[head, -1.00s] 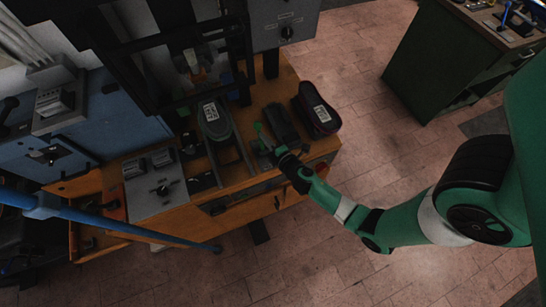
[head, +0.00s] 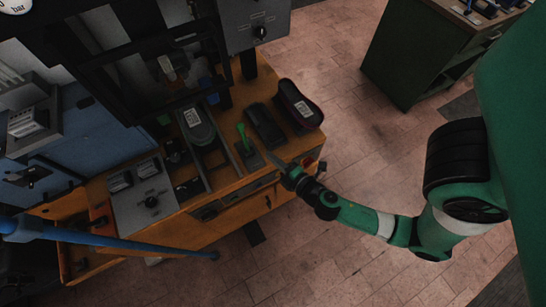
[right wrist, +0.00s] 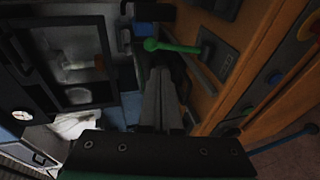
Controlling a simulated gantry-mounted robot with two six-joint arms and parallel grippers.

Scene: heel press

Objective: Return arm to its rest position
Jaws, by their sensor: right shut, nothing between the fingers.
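My right arm comes in from the right in the head view. Its gripper (head: 288,170) is over the front right edge of the wooden press bench (head: 226,188), small and dark there. In the right wrist view the two grey fingers (right wrist: 160,100) lie together with nothing between them. A lever with a green handle (head: 242,134) stands upright on the bench, to the left of the gripper and apart from it. The green lever also shows beyond the fingertips in the right wrist view (right wrist: 172,46). My left gripper does not show.
A control box (head: 145,205) sits at the bench's left. A dark red shoe-like item (head: 299,107) with a label lies at the right end beside a black block (head: 265,125). A green cabinet (head: 410,60) stands at the back right. The tiled floor in front is open.

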